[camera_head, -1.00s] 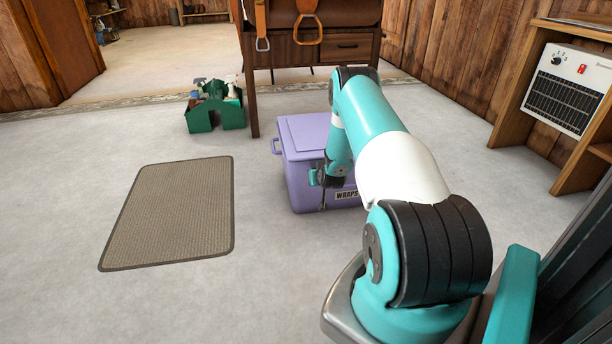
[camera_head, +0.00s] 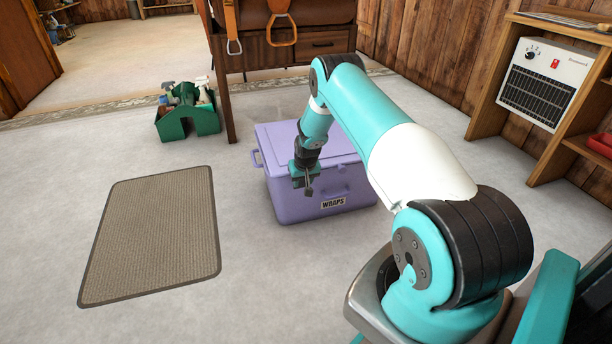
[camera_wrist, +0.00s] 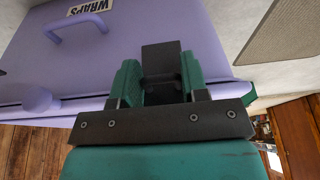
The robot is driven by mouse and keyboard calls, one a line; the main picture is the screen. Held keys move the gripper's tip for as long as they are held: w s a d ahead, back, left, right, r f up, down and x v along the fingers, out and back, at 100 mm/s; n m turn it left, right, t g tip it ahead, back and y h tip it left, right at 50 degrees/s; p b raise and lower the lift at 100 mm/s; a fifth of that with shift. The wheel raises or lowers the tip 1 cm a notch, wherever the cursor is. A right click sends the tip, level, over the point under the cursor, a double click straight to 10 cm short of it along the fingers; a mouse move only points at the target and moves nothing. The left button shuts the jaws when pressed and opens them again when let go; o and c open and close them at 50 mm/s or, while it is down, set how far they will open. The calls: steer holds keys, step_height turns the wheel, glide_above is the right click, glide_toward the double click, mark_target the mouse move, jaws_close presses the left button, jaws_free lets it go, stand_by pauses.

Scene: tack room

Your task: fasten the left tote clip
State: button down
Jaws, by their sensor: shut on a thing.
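The lilac tote (camera_head: 283,206) with the WRAPS label stands on the floor, its lid (camera_head: 275,138) lying on top. My gripper (camera_head: 305,178) is at the left part of its front, just by the lid edge. It is shut on a dark, blocky piece, which appears to be the left clip (camera_wrist: 162,58); this shows between the green fingers in the wrist view (camera_wrist: 158,88). The clip points down the tote's front face. Whether it touches the tote is unclear. The front handle (camera_wrist: 75,32) is beside it.
A lilac lump (camera_wrist: 38,100) shows on the lid seam in the wrist view. A woven mat (camera_head: 155,235) lies left of the tote. A green caddy (camera_head: 188,122) and a wooden saddle stand (camera_head: 222,90) are behind. A shelf with a heater (camera_head: 540,85) is at right.

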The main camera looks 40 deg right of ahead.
steer(key=shift+s+d+f, duration=0.2)
steer(key=shift+d+f, duration=0.05)
steer(key=shift+a, duration=0.1)
steer(key=c, duration=0.8)
jaws_free()
steer(key=shift+w+f, duration=0.1)
steer(key=shift+o, duration=0.5)
steer(key=shift+w+a+r, duration=0.1)
steer(key=shift+w+r, duration=0.05)
steer(key=shift+r, duration=0.05)
steer(key=shift+r, duration=0.1)
steer(key=p+v, duration=0.6)
steer(key=v, duration=1.1)
steer(key=shift+p, duration=0.4)
steer(key=shift+w+r, duration=0.15)
